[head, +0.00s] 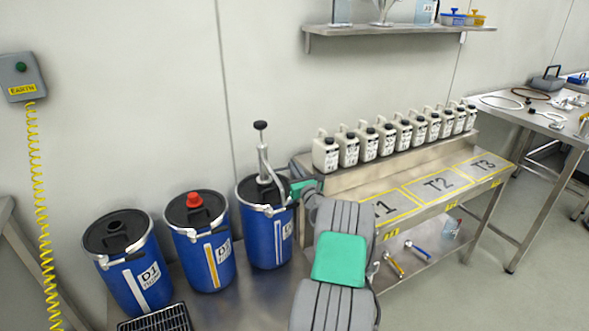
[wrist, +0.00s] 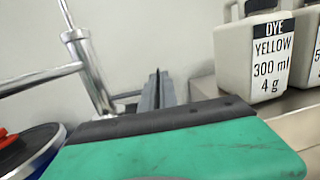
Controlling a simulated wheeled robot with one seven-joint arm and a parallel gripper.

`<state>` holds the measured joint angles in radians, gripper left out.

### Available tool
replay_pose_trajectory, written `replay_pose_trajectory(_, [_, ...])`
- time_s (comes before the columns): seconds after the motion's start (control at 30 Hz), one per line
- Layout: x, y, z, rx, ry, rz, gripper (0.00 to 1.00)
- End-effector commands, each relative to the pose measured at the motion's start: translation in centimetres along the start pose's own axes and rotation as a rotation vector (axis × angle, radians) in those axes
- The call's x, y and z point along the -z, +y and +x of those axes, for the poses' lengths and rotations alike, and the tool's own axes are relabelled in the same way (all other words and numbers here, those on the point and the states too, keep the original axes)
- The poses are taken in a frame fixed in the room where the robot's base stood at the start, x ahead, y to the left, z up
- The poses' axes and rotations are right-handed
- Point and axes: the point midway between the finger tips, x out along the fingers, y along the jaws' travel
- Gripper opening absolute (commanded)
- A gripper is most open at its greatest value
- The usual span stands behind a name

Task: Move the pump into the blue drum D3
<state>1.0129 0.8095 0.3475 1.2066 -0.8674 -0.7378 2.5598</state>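The pump (head: 263,158), a silver tube with a black knob on top, stands nearly upright at the third blue drum (head: 268,238) from the left. Its lower end meets the dark lid, and I cannot see how deep it sits. This drum's label is too small and angled to read surely. In the wrist view the pump's metal body (wrist: 88,70) and side spout are at the left. My gripper (head: 291,189) is beside the pump on its right, just above the drum's rim. A grey finger (wrist: 160,92) shows right of the pump; its grip is unclear.
Blue drum D1 (head: 130,275) has a black cap; the middle drum (head: 205,255) has a red one (head: 195,200). Several white dye jugs (head: 370,143) line the bench (head: 400,200) to the right. A black grate (head: 160,320) lies in front.

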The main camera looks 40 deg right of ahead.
Motion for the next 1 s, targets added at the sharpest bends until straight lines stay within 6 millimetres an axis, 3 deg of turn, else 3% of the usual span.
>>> replay_pose_trajectory(0.8, [0.62, -0.01, -0.05, 0.000, -0.005, 0.000, 0.00])
replay_pose_trajectory(1.0, [0.72, -0.01, -0.08, 0.000, -0.003, 0.000, 0.19])
